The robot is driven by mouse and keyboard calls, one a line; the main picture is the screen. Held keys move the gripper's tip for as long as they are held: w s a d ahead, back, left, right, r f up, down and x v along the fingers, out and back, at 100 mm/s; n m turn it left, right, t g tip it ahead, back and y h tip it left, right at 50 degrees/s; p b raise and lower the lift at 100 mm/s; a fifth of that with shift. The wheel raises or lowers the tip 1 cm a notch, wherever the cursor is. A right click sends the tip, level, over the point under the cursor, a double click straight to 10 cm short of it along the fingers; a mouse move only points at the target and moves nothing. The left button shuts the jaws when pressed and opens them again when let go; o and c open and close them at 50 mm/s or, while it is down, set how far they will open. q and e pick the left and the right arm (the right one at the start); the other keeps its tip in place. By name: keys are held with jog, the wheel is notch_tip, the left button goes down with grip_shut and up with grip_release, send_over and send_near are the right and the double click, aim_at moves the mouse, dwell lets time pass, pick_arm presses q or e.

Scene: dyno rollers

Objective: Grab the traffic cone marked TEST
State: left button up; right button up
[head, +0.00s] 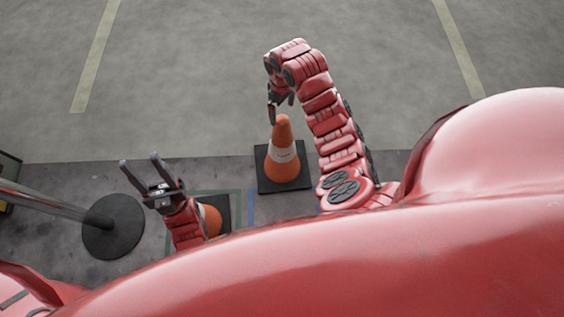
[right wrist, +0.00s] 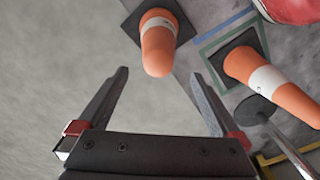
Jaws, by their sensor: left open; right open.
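An orange traffic cone (head: 282,165) with a white band stands upright on a black square base in the middle of the head view. Small dark marks show on its band, too small to read. It also shows at the top of the right wrist view (right wrist: 158,42). A second orange cone (head: 211,218) is partly hidden behind my left arm; the right wrist view shows it more fully (right wrist: 270,80). My right gripper (head: 277,101) is open and empty, its fingers pointing down near the first cone's tip. My left gripper (head: 139,160) is open and empty, left of both cones.
A metal post with a round black base (head: 112,240) stands at the left. The grey floor (head: 200,90) beyond the cones is clear, with pale painted lines.

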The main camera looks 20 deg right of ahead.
notch_tip(320, 180, down, 5)
jog(key=shift+f+b, duration=0.2)
jog(key=shift+b, duration=0.2)
notch_tip(320, 180, down, 5)
jog(key=shift+w+f+b, duration=0.1)
jog(key=shift+f+b, duration=0.05)
jog(key=shift+b, duration=0.55)
grip_shut()
